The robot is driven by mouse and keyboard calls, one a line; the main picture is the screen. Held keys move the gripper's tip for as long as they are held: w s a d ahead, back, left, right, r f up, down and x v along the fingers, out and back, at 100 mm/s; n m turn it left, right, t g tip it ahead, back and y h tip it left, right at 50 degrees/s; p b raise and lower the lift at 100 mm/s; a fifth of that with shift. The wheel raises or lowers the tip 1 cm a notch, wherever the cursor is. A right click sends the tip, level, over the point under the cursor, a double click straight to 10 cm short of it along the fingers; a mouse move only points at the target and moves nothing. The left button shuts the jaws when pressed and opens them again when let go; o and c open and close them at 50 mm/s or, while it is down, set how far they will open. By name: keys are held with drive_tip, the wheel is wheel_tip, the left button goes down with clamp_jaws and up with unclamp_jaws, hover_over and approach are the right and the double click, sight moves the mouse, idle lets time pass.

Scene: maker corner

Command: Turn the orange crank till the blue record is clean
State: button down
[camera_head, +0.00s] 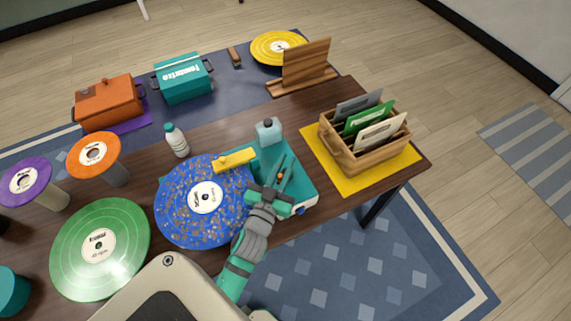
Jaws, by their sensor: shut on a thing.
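The blue record (172,212) lies on the teal cleaning machine (304,186) in the middle of the table. Brownish specks cover much of its blue surface around a white label. A yellow bar (234,160) reaches over the record's upper right edge. My gripper (284,176) is at the right part of the machine, to the right of the record. Its dark fingers are shut around the orange crank (281,175), of which only a small orange part shows between them. The rest of the crank is hidden by the fingers.
A bottle (176,141) and a light blue container (269,131) stand behind the record. A green record (100,250) lies at left, near orange (94,153) and purple (25,182) discs on stands. A wooden crate (361,163) of sleeves sits on a yellow mat (344,181) at right.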

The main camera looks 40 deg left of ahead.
drive_tip(key=shift+s+a+f+m+h, duration=0.15)
drive_tip(key=shift+m+h, duration=0.15)
drive_tip(key=shift+h, duration=0.2)
idle(0.3)
drive_tip(key=c, duration=1.7)
unclamp_jaws()
drive_tip(key=v, duration=1)
drive_tip(key=shift+s, duration=0.3)
